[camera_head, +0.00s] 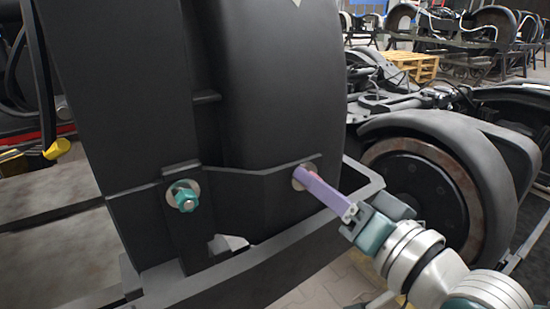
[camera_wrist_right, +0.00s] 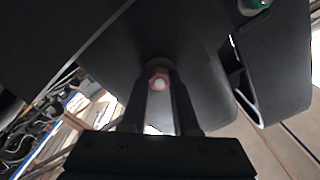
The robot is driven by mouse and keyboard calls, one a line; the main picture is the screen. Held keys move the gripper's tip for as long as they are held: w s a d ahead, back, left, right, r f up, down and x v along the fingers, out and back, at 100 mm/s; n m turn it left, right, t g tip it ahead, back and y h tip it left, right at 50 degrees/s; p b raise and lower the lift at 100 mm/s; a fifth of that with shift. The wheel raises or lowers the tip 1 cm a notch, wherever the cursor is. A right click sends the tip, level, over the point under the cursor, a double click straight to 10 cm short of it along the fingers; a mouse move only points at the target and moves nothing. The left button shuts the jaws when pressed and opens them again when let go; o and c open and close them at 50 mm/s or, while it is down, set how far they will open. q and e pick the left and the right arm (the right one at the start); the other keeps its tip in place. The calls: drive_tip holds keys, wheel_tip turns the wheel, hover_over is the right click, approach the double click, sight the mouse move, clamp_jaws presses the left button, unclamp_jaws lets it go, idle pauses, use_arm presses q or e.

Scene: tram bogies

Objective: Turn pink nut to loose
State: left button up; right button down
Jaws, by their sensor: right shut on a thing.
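The pink nut (camera_wrist_right: 159,82) shows in the right wrist view, with a pale round end at its middle, between the tips of two long fingers. In the head view only a sliver of pink shows at a round washer on the dark bogie frame (camera_head: 270,190). My right gripper (camera_head: 306,178) reaches in from the lower right, its long purple finger ending at that washer. It is shut on the pink nut, and the fingers hide most of the nut in the head view. My left gripper is not in view.
A teal nut (camera_head: 186,198) on a bolt sits on the frame to the left; a green nut (camera_wrist_right: 254,5) shows at the wrist view's top. A wheel (camera_head: 420,190) stands close behind my right arm. A yellow-ended handle (camera_head: 58,149) is at the far left.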

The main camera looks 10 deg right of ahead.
drive_tip(key=n, duration=0.4)
drive_tip(key=shift+p, duration=0.35)
drive_tip(key=shift+n, duration=0.4)
drive_tip(key=c, duration=0.7)
unclamp_jaws()
drive_tip(key=shift+o, duration=0.2)
drive_tip(key=shift+s, duration=0.1)
